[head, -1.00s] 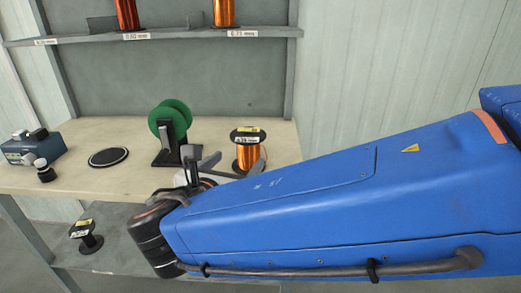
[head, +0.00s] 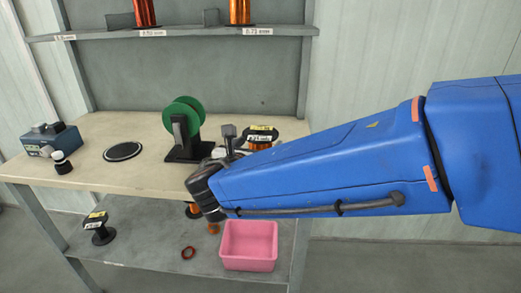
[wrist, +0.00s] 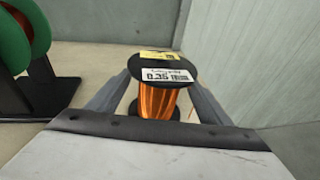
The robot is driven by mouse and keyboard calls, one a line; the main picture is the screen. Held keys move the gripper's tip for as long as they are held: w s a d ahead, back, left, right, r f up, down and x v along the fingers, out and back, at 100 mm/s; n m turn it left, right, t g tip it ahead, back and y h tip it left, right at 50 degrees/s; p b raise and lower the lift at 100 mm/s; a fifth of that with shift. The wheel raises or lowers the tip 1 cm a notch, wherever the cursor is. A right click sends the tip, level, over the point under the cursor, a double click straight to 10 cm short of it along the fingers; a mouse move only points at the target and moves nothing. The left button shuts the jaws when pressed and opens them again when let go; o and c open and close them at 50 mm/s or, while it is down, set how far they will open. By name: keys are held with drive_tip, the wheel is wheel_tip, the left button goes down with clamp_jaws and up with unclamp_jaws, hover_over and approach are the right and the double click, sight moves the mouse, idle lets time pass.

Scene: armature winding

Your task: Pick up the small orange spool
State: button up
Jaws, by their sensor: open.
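The small orange spool (head: 260,144) stands upright on the bench top, right of the green reel. It has black flanges, copper-orange wire and yellow and white labels on top. In the head view my forearm hides its lower part. In the wrist view the spool (wrist: 157,101) stands between the two fingers of my gripper (wrist: 155,95). The gripper is open, with one grey finger on each side of the spool. I cannot tell whether either finger touches it. In the head view the gripper (head: 238,137) is just left of the spool, partly hidden by the arm.
A green reel on a black stand (head: 184,118) is close left of my gripper. A black disc (head: 122,151) and a blue device (head: 52,139) lie further left. Below are a pink bin (head: 249,245), a black spool (head: 98,229) and a red ring (head: 188,253). Larger spools (head: 240,12) stand above.

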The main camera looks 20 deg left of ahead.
drive_tip(key=shift+w+a+f, duration=0.1)
drive_tip(key=shift+w+f, duration=0.1)
drive_tip(key=shift+w, duration=1.25)
drive_tip(key=shift+w+f, duration=0.15)
drive_tip(key=shift+w, duration=1.25)
drive_tip(key=shift+r, duration=0.1)
clamp_jaws()
